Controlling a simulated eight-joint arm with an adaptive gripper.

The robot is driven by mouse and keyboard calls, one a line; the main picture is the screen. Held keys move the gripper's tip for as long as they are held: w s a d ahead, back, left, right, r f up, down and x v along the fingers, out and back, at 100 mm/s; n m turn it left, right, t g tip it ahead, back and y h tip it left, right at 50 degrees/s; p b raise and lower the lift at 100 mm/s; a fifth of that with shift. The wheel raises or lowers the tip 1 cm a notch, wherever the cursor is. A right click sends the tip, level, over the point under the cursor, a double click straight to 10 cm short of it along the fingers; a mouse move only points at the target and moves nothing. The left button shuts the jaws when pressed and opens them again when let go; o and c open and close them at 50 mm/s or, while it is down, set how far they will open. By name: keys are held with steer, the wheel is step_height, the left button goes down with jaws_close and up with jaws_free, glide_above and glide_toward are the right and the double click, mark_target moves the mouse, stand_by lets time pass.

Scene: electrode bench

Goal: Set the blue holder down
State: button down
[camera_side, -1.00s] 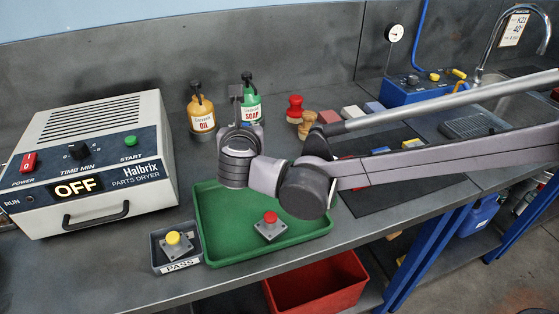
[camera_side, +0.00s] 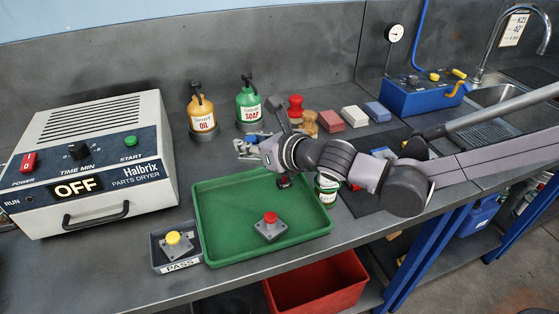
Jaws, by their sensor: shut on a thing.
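My gripper (camera_side: 247,146) points left, just beyond the far edge of the green tray (camera_side: 208,232) and in front of the oil and soap bottles. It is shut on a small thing. A little blue shows between and beside the fingers, which fits the blue holder (camera_side: 252,137), but its shape is mostly hidden. I cannot tell whether it touches the bench. A part with a red button (camera_side: 269,219) sits in the tray. A part with a yellow button (camera_side: 174,239) sits in the grey PASS tray (camera_side: 176,267).
The oil bottle (camera_side: 202,112) and soap bottle (camera_side: 248,107) stand close behind my gripper. A green-and-white jar (camera_side: 327,188) is under my wrist. The parts dryer (camera_side: 90,165) fills the left. Most of the green tray's floor is clear.

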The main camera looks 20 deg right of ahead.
steer(key=a+f, duration=0.2)
steer(key=a, duration=0.1)
steer(key=s+a+f, duration=0.1)
steer(key=a, duration=0.2)
steer(key=a+f, duration=0.2)
steer(key=a, duration=0.1)
steer(key=shift+s+f, duration=0.25)
steer(key=shift+f, duration=2.05)
steer(key=c, duration=1.6)
jaws_free()
steer(key=shift+f, duration=0.15)
steer(key=shift+o, duration=0.8)
steer(key=shift+s+r, duration=0.1)
steer(key=shift+r, duration=0.1)
steer(key=v, duration=1.1)
steer(key=shift+s+d+r, duration=0.1)
steer(key=shift+s+r, duration=0.1)
steer(key=shift+s, duration=0.15)
